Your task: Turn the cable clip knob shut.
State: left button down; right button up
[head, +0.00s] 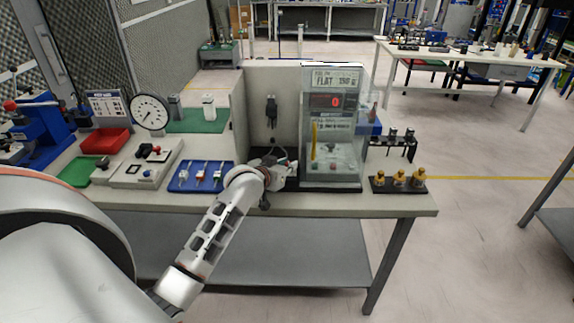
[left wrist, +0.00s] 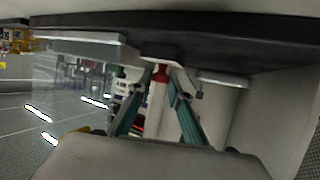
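My left gripper (head: 286,170) is low over the bench, between the grey upright panel and the clear display box. In the left wrist view its two teal fingers (left wrist: 156,88) lean inward with a gap between their tips. A small red post-like part (left wrist: 160,73) shows in that gap, under a light block at a dark base. I cannot tell whether the fingers touch it, or whether it is the cable clip knob. In the head view the gripper and wrist cover that spot. A black fixture (head: 271,112) hangs on the panel above. My right gripper is not in view.
The clear box (head: 334,130) with a red digit stands close right of the gripper. A blue board with small fittings (head: 201,176) lies to the left. A black stand with brass-coloured pieces (head: 398,184) is at the bench's right end. A dial gauge (head: 149,112) stands further left.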

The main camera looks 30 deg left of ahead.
pick_arm(q)
jog(key=shift+a+m+h, duration=0.15)
jog(key=shift+m+h, duration=0.25)
jog(key=shift+a+m+h, duration=0.15)
jog(key=shift+m+h, duration=0.55)
jog(key=shift+h, duration=0.2)
jog(key=shift+a+f+m+h+b, duration=0.1)
jog(key=shift+m+h+b, duration=0.25)
jog(key=shift+m+h, duration=0.15)
jog(key=shift+f+m+h+b, duration=0.1)
jog(key=shift+m+h+b, duration=0.4)
jog(key=shift+b, duration=0.25)
jog(key=shift+m+g+h+b, duration=0.3)
jog(key=shift+m+h+b, duration=0.15)
jog(key=shift+b, duration=0.5)
jog(key=h+b, duration=0.1)
jog(key=b, duration=0.2)
jog(key=shift+m, duration=0.35)
jog(key=shift+g+h+b, duration=0.25)
jog(key=shift+g+b, duration=0.05)
jog(key=shift+b, duration=0.05)
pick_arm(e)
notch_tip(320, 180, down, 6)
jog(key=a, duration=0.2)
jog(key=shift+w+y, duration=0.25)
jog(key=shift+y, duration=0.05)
